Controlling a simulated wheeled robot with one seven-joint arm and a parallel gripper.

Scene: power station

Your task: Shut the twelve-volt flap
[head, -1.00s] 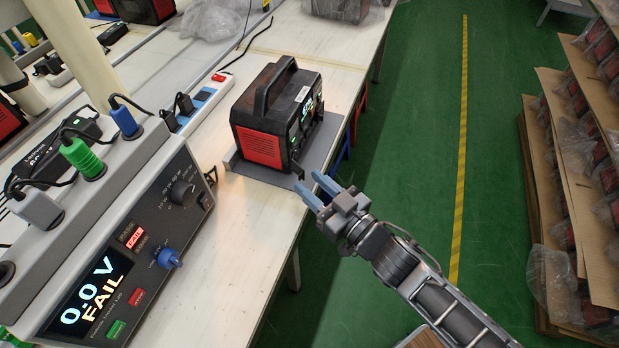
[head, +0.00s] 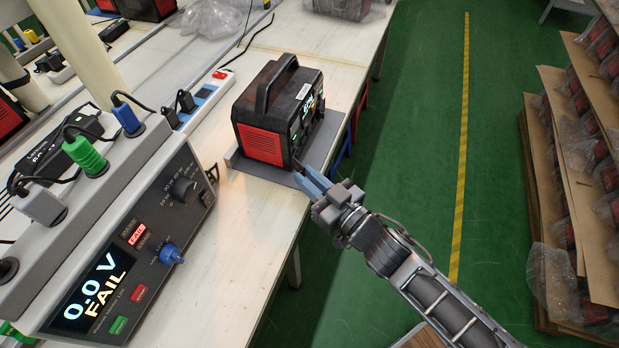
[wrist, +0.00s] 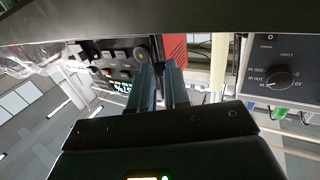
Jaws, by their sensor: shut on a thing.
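The black power station (head: 300,115) with a red side panel (head: 263,143) and a top handle stands upright on the bench. Its lit screen and sockets are on the face toward the aisle. The twelve-volt flap (head: 297,162) is a small dark piece jutting out low at the near corner of that face. My gripper (head: 301,172) is at this corner, its blue fingers close together on the flap. In the wrist view the fingers (wrist: 160,72) reach to the station's socket face (wrist: 115,52), upside down there. The fingers hide most of the flap.
The station sits on a grey plate (head: 243,166) near the bench's aisle edge. A grey tester (head: 150,230) reading 0.0 V FAIL stands at the left, with plugs on it. The green aisle floor (head: 410,150) is clear; racks stand at the right.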

